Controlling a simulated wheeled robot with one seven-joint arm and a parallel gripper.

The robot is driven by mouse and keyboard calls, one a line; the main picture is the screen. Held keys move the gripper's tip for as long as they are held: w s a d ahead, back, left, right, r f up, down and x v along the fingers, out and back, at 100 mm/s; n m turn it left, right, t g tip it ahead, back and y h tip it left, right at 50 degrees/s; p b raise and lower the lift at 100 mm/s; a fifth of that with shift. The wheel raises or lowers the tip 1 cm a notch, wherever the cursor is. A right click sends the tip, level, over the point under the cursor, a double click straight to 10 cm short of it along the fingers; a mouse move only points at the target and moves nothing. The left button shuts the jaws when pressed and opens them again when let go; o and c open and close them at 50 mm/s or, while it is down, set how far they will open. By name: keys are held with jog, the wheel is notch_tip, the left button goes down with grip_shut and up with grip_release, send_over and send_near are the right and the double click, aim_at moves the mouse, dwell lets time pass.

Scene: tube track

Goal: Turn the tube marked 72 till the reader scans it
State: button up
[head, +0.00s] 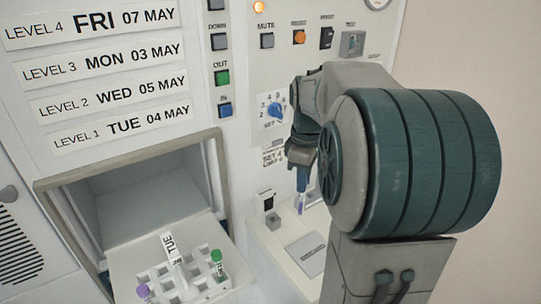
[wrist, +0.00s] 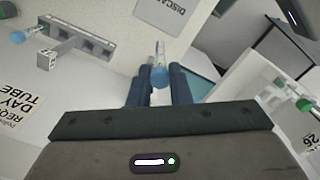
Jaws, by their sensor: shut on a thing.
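My gripper (wrist: 159,84) is shut on a clear tube with a blue cap (wrist: 159,75). The fingers stand on either side of the cap, and the clear body points away from the wrist in the wrist view. In the head view my gripper (head: 303,168) is partly hidden by my own arm, and a bluish piece of the held tube (head: 301,203) shows below it. No number can be read on the tube. A small dark-topped block (head: 267,200) stands left of the tube; I cannot tell whether it is the reader.
An open bay holds a white rack (head: 150,274) with a purple-capped tube (head: 143,291), a green-capped tube (head: 217,259) and a TUE tag (head: 173,252). The wrist view shows a grey track (wrist: 85,40), another blue-capped tube (wrist: 18,37) and a DISCARD label (wrist: 168,9).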

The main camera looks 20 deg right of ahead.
jog(key=w+a+p, duration=0.3)
jog(key=w+p, duration=0.4)
jog(key=b, duration=0.3)
send_over(274, 192)
jog(key=s+a, duration=0.1)
jog(key=s, duration=0.2)
notch_tip(274, 192, down, 6)
jog(key=shift+a+f+m, duration=0.15)
jog(key=shift+a+m, duration=0.05)
jog(key=shift+m, duration=0.1)
jog(key=shift+f+b, duration=0.45)
jog(key=shift+f, duration=0.1)
dwell(0.5)
jog(key=shift+f+b, duration=0.3)
jog(key=shift+f, duration=0.15)
jog(key=shift+f, duration=0.15)
jog(key=shift+f+b, duration=0.4)
jog(key=shift+f, duration=0.1)
dwell(0.3)
jog(key=o, duration=0.9)
